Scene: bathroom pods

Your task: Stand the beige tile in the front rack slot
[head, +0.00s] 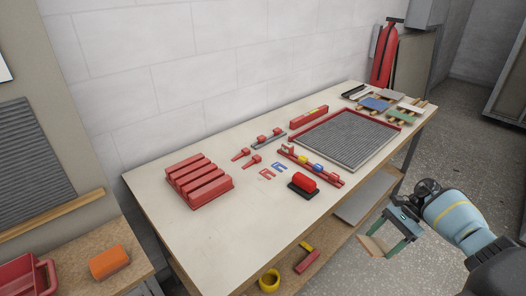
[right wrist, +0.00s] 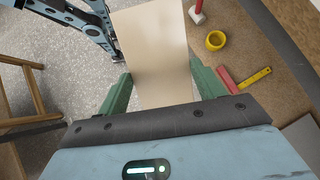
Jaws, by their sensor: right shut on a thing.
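My right gripper (head: 393,238) is shut on the beige tile (head: 374,246) and holds it in the air off the table's right front side. In the right wrist view the tile (right wrist: 155,50) stretches out between the two green fingers (right wrist: 162,88). A red slotted rack (head: 198,181) stands on the left part of the table, well apart from the tile. Its slots look empty. My left gripper is not in the head view.
The table (head: 225,235) holds a grey ribbed panel in a red frame (head: 343,138), a red-handled block (head: 303,183) and several small tools. More tiles (head: 375,103) lie at the far end. A lower shelf carries a yellow ring (head: 269,280). The table's front left is clear.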

